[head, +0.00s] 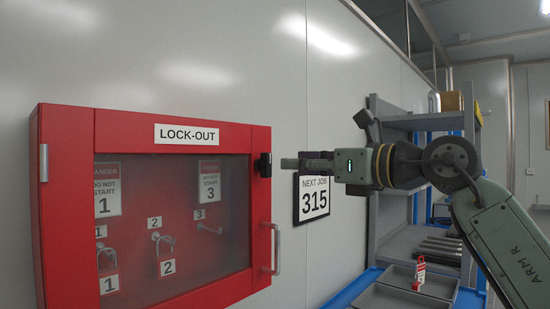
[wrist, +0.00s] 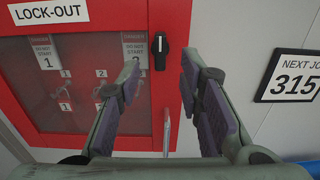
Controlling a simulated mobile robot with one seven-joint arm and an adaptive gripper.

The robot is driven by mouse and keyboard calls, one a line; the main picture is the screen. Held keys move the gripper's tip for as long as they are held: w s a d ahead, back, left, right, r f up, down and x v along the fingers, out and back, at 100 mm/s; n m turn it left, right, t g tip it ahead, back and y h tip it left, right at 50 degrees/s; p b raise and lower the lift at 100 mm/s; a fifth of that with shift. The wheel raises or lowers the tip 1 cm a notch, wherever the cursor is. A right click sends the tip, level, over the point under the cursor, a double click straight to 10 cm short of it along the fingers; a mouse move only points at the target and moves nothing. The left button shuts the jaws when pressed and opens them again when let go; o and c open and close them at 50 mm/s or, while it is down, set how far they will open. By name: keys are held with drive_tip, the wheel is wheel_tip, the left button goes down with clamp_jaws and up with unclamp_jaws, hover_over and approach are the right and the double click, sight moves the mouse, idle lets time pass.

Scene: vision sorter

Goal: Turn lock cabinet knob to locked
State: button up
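The red lock-out cabinet (head: 180,118) hangs on the wall with its glazed door shut; it also fills the left of the wrist view (wrist: 110,14). Its black knob (wrist: 160,52) sits on the right door frame, its grip upright with a pale mark near the top. In the head view the knob (head: 263,166) shows side-on at the door's right edge. My gripper (head: 290,163) is open and empty, pointing at the knob from the right, with a gap between. In the wrist view my gripper (wrist: 161,68) has its fingers either side of the knob, which appears ahead of them.
A metal door handle (head: 276,249) stands out below the knob. Padlocks and number tags hang behind the glass. A "NEXT JOB 315" sign (head: 314,197) is on the wall to the right. A grey shelf rack (head: 400,122) and a tray holding a red tag (head: 419,274) stand farther right.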

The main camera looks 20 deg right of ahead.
sight(270, 163)
drive_tip(key=p+x, duration=0.2)
drive_tip(key=x, duration=0.5)
drive_tip(key=shift+s, duration=0.1)
drive_tip(key=shift+c, duration=0.5)
clamp_jaws()
